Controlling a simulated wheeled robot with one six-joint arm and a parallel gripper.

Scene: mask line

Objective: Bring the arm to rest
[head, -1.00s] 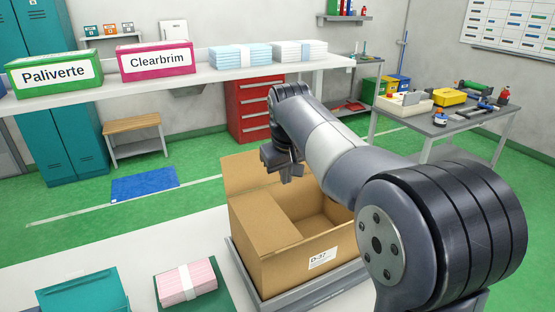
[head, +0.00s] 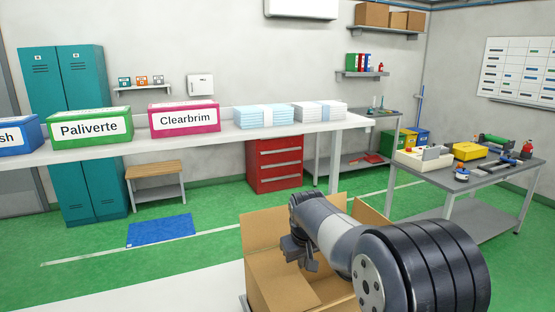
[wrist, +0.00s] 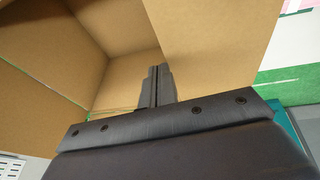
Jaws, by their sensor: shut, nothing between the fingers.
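My gripper (head: 299,262) is above the open cardboard box, at its left part in the head view. In the wrist view my gripper (wrist: 159,72) has its two fingers together with nothing between them. The cardboard box (head: 262,262) stands open at the bottom of the head view, partly hidden by my arm. Its brown inner walls (wrist: 120,30) fill much of the wrist view. I cannot tell from these views whether the fingers are below the box's rim.
A long white bench (head: 232,137) holds the Paliverte box (head: 88,128), the Clearbrim box (head: 184,117) and white-blue stacks (head: 264,116). A grey tool table (head: 462,180) stands at the right. Green floor (head: 215,225) lies open between.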

